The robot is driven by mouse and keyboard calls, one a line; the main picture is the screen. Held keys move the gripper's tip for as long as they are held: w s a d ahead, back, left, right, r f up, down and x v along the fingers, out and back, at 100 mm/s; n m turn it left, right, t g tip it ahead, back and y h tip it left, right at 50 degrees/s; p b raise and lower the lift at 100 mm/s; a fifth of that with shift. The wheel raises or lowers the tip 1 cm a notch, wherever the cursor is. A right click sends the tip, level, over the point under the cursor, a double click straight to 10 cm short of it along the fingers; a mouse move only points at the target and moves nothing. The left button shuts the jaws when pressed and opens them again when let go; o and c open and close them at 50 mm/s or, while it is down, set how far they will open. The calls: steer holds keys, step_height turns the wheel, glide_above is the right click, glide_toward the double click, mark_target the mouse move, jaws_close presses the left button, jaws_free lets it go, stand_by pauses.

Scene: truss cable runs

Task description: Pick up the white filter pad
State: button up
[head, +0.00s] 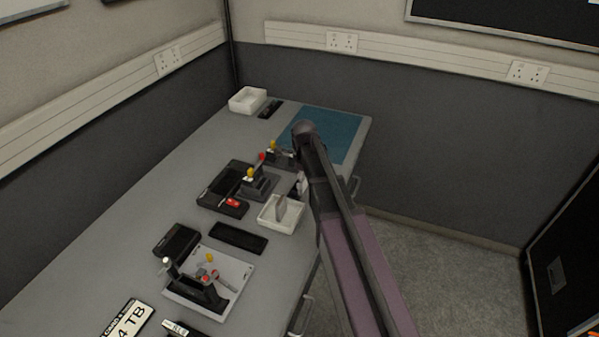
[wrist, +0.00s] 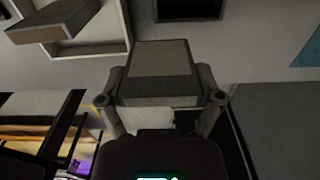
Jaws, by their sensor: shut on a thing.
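My gripper (wrist: 162,88) is in the lower middle of the wrist view, with one finger on each side of a flat block. I take this block for the white filter pad (wrist: 158,62); it looks pale grey in the shade, with a darker front edge. The gripper is shut on it. In the head view my arm hides most of the gripper, and only a small pale patch shows beside the arm near the table's right edge. The pad's underside is hidden.
A white tray (head: 266,218) with a grey slab (head: 281,207) leaning in it stands left of my arm. Dark trays, lever fixtures and a blue mat (head: 343,130) share the grey table. Bare table lies along the left side (head: 130,215).

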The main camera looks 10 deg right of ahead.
steer(key=s+d+r, duration=0.1)
steer(key=s+d, duration=0.1)
steer(key=s, duration=0.9)
steer(key=shift+d+p, duration=0.3)
steer(key=shift+p, duration=0.15)
steer(key=shift+s, duration=0.1)
steer(key=shift+s, duration=0.1)
